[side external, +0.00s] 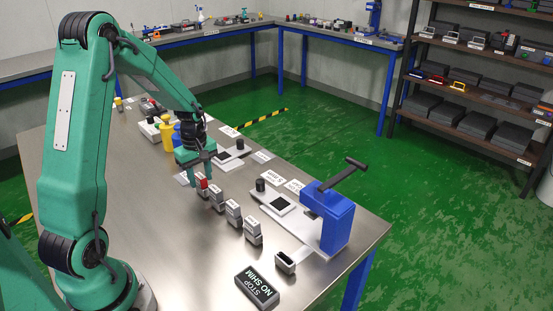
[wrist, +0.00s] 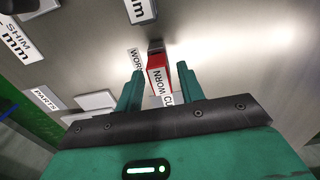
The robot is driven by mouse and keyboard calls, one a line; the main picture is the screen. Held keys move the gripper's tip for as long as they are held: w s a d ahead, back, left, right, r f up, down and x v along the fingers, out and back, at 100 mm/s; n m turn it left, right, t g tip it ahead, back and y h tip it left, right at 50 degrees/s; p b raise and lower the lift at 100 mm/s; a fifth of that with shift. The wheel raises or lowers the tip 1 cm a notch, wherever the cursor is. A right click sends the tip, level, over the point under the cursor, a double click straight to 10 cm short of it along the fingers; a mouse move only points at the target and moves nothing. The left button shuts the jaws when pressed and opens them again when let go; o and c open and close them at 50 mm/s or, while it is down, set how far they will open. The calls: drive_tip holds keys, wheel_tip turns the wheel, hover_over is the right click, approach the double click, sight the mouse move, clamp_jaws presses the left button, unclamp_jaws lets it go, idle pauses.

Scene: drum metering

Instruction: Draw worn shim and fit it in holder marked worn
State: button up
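My gripper (wrist: 160,68) is open, its two fingers on either side of a red block (wrist: 158,72), with a visible gap on each side. The block carries a white label reading WORN, partly cut off by the gripper body. A flat WORN label (wrist: 135,60) lies on the table left of it. In the side external view, my gripper (side external: 199,171) is just above the red block (side external: 203,184), at the far end of a row of grey labelled holders (side external: 234,212). No loose shim can be made out between the fingers.
A blue device with a black lever (side external: 328,215) stands on a white plate at the right. A yellow bottle (side external: 167,136) stands behind my gripper.

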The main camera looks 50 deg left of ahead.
sight(200, 176)
drive_tip(key=shift+o, duration=0.3)
drive_tip(key=shift+r, duration=0.15)
drive_tip(key=shift+r, duration=3.8)
drive_tip(key=shift+d+r+m, duration=0.3)
drive_tip(key=shift+d+r, duration=0.1)
drive_tip(key=shift+d, duration=0.05)
drive_tip(key=s+d+r+m+t, duration=0.2)
drive_tip(key=s+d+r+m, duration=0.4)
drive_tip(key=d+m, duration=0.2)
drive_tip(key=s+d+r+m+t, duration=0.3)
drive_tip(key=s+d+r+m, duration=0.2)
drive_tip(key=d+m, duration=0.4)
drive_tip(key=s+d, duration=0.1)
drive_tip(key=d, duration=0.2)
drive_tip(key=shift+s+r+t, duration=0.3)
drive_tip(key=shift+r, duration=0.1)
